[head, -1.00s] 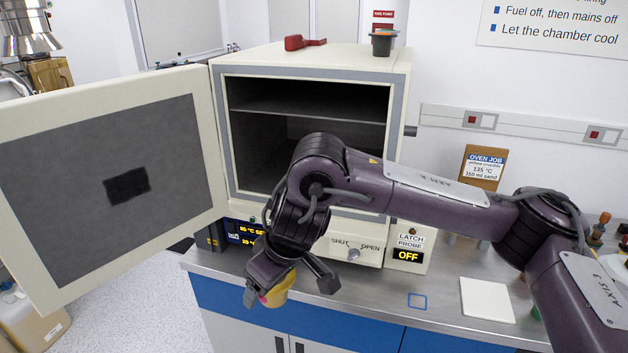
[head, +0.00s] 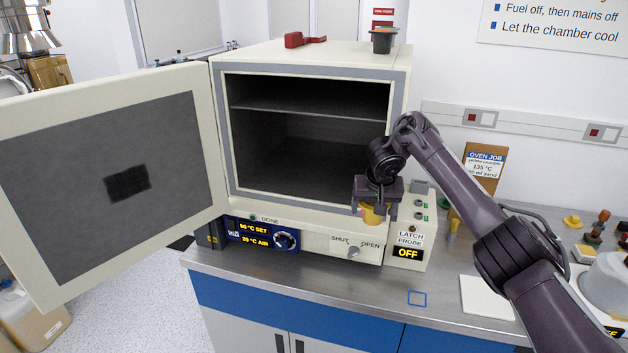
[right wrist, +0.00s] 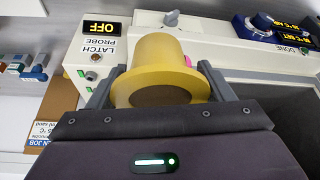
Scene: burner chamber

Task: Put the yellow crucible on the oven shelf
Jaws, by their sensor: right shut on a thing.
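The yellow crucible (head: 373,214) is held in my right gripper (head: 377,206), in front of the oven's lower right front. In the right wrist view the crucible (right wrist: 160,72) sits between the two fingers, with a dark brown fill inside its rim and a pink spot on its side. The oven (head: 402,110) has its door (head: 105,185) swung wide open to the left. The oven shelf (head: 300,111) is a thin rack across the upper part of the dark chamber, with nothing seen on it. My left gripper is not in view.
A latch probe box (head: 412,240) reading OFF stands right of the oven. A red object (head: 303,40) and a dark cup (head: 383,41) stand on the oven top. A white tile (head: 487,298) and blue square outline (head: 417,299) are on the bench.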

